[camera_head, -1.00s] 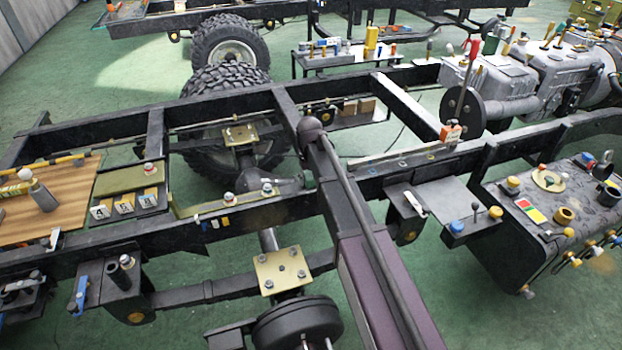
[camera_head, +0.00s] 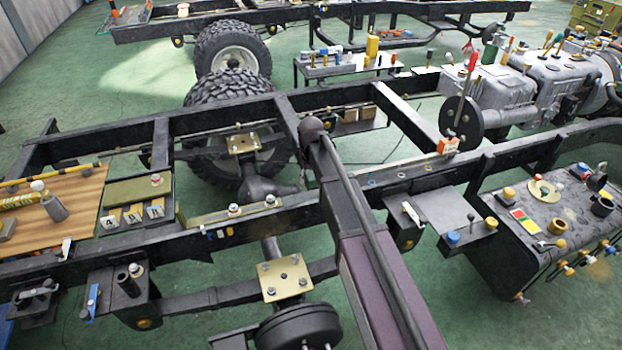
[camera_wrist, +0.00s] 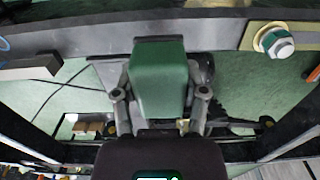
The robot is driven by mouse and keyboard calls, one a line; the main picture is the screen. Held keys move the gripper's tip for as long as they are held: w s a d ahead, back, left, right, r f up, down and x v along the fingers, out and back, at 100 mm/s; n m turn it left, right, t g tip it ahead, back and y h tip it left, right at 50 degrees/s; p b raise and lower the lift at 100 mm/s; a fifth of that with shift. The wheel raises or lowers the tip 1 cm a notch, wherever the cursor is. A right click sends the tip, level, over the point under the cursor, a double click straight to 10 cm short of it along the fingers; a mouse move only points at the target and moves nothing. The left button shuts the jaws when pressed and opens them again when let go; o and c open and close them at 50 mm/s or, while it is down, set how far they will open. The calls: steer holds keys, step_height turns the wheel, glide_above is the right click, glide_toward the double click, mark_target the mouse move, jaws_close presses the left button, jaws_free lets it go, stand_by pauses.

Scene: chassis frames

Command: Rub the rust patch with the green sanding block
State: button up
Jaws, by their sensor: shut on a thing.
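My gripper (camera_wrist: 160,92) is shut on the green sanding block (camera_wrist: 158,70) in the wrist view, with one finger on each side of it. The block's far end overlaps a grey chassis rail (camera_wrist: 85,38) in the picture; I cannot tell whether they touch. In the head view my arm crosses the middle of the frame and hides the gripper. I cannot make out the rust patch for certain in either view.
The head view shows a wooden board (camera_head: 75,200) at left, a cluttered tank (camera_head: 530,250) at right, and a brass plate (camera_head: 285,278) below the rail.

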mark_target(311, 174)
steer(key=shift+r, duration=0.5)
steer(key=shift+r+p, duration=1.4)
steer(key=shift+p, duration=0.25)
